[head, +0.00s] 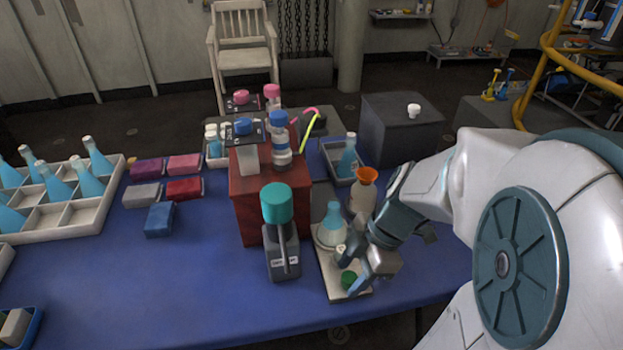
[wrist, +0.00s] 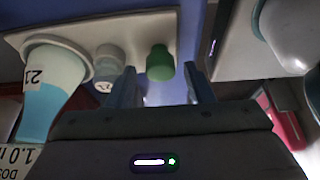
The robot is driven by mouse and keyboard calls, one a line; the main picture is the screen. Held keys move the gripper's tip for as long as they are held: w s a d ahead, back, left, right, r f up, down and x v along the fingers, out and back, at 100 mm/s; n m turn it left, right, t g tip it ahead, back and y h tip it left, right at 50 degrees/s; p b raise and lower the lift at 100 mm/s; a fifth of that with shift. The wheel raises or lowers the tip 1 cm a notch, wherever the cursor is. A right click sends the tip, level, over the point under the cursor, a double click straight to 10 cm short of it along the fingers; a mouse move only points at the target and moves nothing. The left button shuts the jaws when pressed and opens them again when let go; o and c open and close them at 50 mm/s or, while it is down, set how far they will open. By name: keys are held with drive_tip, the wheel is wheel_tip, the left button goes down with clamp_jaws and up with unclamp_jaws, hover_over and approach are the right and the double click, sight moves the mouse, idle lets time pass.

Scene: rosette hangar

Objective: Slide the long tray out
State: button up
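The long tray (head: 330,277) is a narrow beige board at the table's near right. It carries a flask of blue liquid (head: 331,229), a small clear vial (head: 341,252) and a green-capped piece (head: 348,279). In the wrist view the tray (wrist: 140,30) crosses the top, with the flask (wrist: 42,95), the vial (wrist: 110,62) and the green cap (wrist: 160,62) along it. My gripper (head: 355,266) is low at the tray's right side. Its fingers (wrist: 162,88) are apart, with the green cap showing between them. Whether they touch the tray is unclear.
A grey dispenser with a teal top (head: 282,240) stands close left of the tray. A red block (head: 255,195) and an orange-topped bottle (head: 364,190) stand behind. A compartment crate of flasks (head: 110,200) is far left. The blue table front (head: 190,300) is clear.

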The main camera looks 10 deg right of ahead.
drive_tip(key=shift+r, duration=0.1)
idle(0.3)
drive_tip(key=shift+r+p, duration=2.3)
drive_tip(key=shift+r, duration=1.15)
